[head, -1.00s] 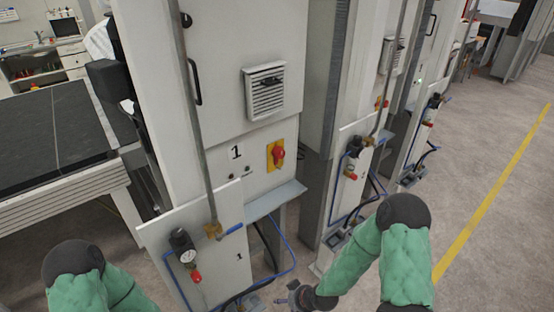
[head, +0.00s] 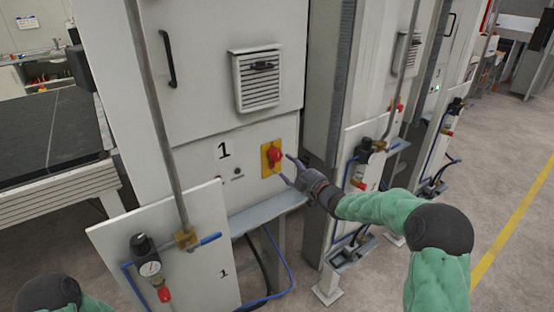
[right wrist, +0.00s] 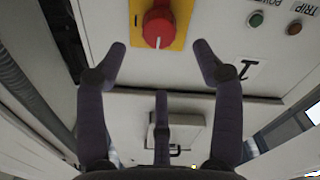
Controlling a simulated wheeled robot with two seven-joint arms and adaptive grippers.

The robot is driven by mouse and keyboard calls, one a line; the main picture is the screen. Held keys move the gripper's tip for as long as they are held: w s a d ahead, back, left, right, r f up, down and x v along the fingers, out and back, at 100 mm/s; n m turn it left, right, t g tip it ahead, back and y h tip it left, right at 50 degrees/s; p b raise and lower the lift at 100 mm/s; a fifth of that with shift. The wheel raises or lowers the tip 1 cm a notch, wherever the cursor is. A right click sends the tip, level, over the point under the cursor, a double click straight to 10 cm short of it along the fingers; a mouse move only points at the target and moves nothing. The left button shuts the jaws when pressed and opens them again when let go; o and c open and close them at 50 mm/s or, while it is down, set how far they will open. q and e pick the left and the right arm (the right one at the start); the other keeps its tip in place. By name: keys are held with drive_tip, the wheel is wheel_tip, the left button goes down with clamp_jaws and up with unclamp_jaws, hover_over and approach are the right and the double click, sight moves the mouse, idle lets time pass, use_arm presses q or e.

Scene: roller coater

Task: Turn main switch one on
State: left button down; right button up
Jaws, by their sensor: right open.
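Main switch one is a red rotary knob (head: 274,156) on a yellow plate (head: 266,170), on the grey cabinet marked 1 (head: 223,150). My right gripper (head: 288,170) is open and empty, just to the right of the knob and close to it. In the right wrist view the red knob (right wrist: 158,24) lies beyond the gap between the open fingertips (right wrist: 160,48), and a white mark shows on its lower part. The fingers look apart from the knob. Of my left arm only a part shows at the bottom left; its gripper is out of view.
A metal ledge (head: 268,207) juts out below the switch. A vent box (head: 258,78) is above. Two indicators (right wrist: 256,19) sit near the knob. More cabinets stand at right.

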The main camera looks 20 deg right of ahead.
sight(278, 157)
drive_tip(key=x, duration=0.8)
drive_tip(key=shift+w+a+f, duration=0.1)
drive_tip(key=shift+w+f, duration=0.05)
